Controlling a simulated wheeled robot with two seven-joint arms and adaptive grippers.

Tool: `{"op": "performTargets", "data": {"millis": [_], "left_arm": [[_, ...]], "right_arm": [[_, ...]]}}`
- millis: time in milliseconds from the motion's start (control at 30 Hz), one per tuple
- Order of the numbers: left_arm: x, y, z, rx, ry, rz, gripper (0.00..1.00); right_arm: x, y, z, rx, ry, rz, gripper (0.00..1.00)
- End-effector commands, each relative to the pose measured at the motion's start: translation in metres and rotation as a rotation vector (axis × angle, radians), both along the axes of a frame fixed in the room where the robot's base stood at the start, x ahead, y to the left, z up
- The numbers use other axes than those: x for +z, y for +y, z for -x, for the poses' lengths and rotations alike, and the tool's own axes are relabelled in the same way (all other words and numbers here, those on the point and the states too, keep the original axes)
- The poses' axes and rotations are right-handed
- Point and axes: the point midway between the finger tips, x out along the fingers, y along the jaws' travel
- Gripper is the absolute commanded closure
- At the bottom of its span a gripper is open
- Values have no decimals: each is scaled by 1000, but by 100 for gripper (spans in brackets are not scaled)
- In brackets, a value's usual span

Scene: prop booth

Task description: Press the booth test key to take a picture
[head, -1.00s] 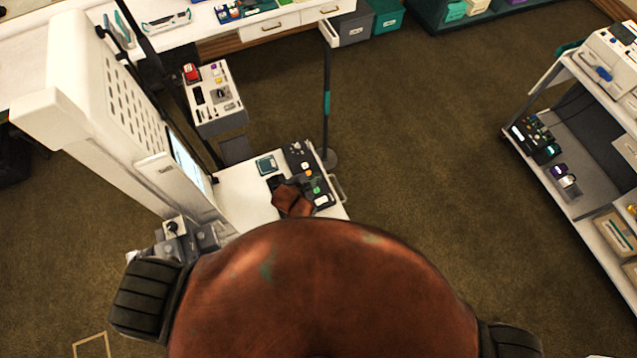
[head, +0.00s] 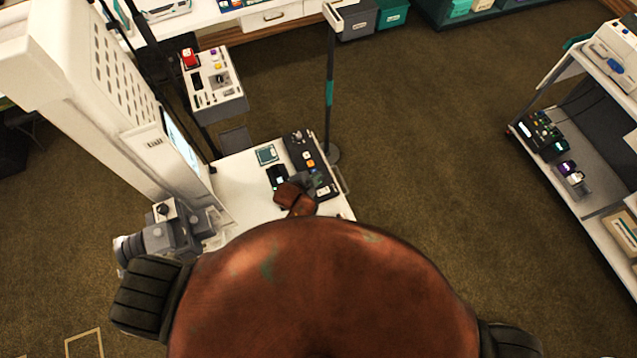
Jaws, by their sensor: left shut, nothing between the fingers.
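A black control panel (head: 297,143) with small white, orange and other coloured keys lies on the white shelf (head: 235,178) of the booth. My left gripper (head: 316,183) is small and dark, at the end of the brown-red wrist. The booth (head: 95,110) is a tall white cabinet with a lit screen (head: 183,150). My right gripper is not in view.
A grey camera (head: 170,236) sits at the booth's near side. A dark post (head: 330,95) stands behind the shelf. A white trolley (head: 560,170) is at the right, with open carpet between.

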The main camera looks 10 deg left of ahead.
Motion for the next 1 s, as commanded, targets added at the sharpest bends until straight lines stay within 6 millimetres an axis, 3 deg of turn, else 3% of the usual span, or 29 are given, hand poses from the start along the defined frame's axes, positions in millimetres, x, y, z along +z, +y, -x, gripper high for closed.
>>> {"op": "performTargets", "data": {"millis": [167, 533, 1000], "left_arm": [[-11, 0, 0, -1, 0, -1, 100], [-10, 0, 0, 0, -1, 0, 100], [-11, 0, 0, 0, -1, 0, 100]], "right_arm": [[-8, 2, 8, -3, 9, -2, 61], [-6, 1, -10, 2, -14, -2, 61], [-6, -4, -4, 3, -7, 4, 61]]}}
